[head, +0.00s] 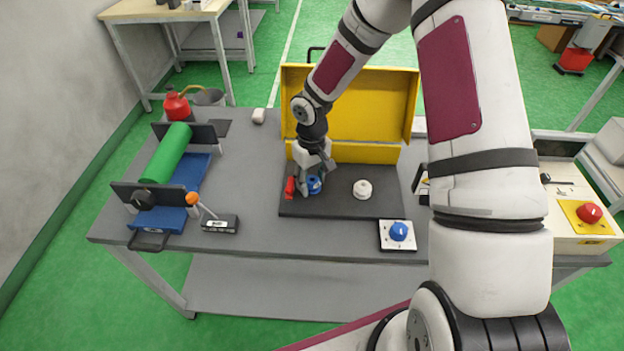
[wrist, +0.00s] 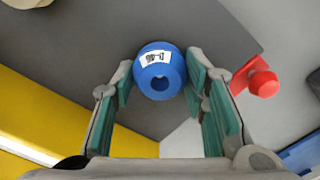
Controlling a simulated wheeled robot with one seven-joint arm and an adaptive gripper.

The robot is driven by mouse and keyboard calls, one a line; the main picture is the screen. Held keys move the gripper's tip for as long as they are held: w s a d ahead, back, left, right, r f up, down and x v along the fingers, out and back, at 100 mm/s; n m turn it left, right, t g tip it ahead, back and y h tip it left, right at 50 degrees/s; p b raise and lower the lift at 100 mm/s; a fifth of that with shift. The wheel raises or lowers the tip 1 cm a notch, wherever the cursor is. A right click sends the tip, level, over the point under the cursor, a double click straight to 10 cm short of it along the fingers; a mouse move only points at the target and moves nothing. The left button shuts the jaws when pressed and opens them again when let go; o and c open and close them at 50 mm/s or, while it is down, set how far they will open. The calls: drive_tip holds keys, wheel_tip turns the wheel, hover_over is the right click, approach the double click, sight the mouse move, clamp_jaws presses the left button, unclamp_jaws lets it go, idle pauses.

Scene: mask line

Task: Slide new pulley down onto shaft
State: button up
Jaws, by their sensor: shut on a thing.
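The blue pulley (head: 314,186) has a round hole and a white label, which shows in the wrist view (wrist: 160,72). My gripper (head: 313,180) is shut on it, with the green finger pads (wrist: 165,85) on either side at the fingertips. It is over the dark mat (head: 335,207); I cannot tell whether it touches the mat. A white round part (head: 363,189) stands on the mat to the right. I cannot make out a bare shaft for certain; a roller stand (head: 125,190) with a green roller (head: 167,153) is at the left of the table.
A red part (head: 290,188) stands just left of the pulley. An open yellow toolbox (head: 362,100) is behind the mat. A black box (head: 220,223) with an orange-topped lever and a blue knob on a white plate (head: 398,243) are nearer the front. Grey tabletop is clear left of the mat.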

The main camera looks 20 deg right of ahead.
drive_tip(key=shift+f, duration=0.65)
drive_tip(key=o, duration=0.9)
wheel_tip(320, 180, up, 11)
drive_tip(key=p, duration=0.3)
drive_tip(key=shift+p, duration=0.3)
idle(0.4)
drive_tip(key=shift+r, duration=0.1)
idle(0.4)
